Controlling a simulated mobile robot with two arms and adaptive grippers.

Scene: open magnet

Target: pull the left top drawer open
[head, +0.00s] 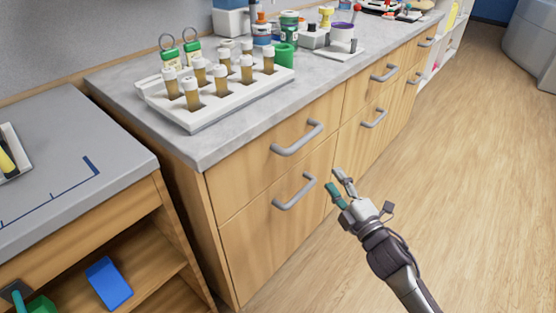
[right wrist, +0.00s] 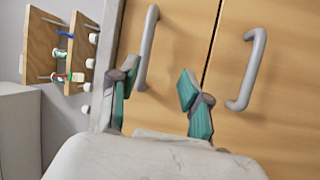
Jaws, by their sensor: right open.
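The left top drawer (head: 250,172) is a shut wooden front under the grey counter, with a grey bar handle (head: 297,140). In the right wrist view this handle (right wrist: 147,45) lies ahead of the gap between my fingers, nearer the left finger. My right gripper (head: 342,181) is open and empty, in front of the cabinet, to the right of and lower than the handle in the head view. Its teal-padded fingers (right wrist: 158,82) are apart from the handle.
The lower drawer's handle (head: 295,191) is close below; it also shows in the right wrist view (right wrist: 246,70). A white rack (head: 205,122) of capped tubes stands on the counter (head: 135,110). A lower bench (head: 75,135) is at left. The floor (head: 460,160) at right is clear.

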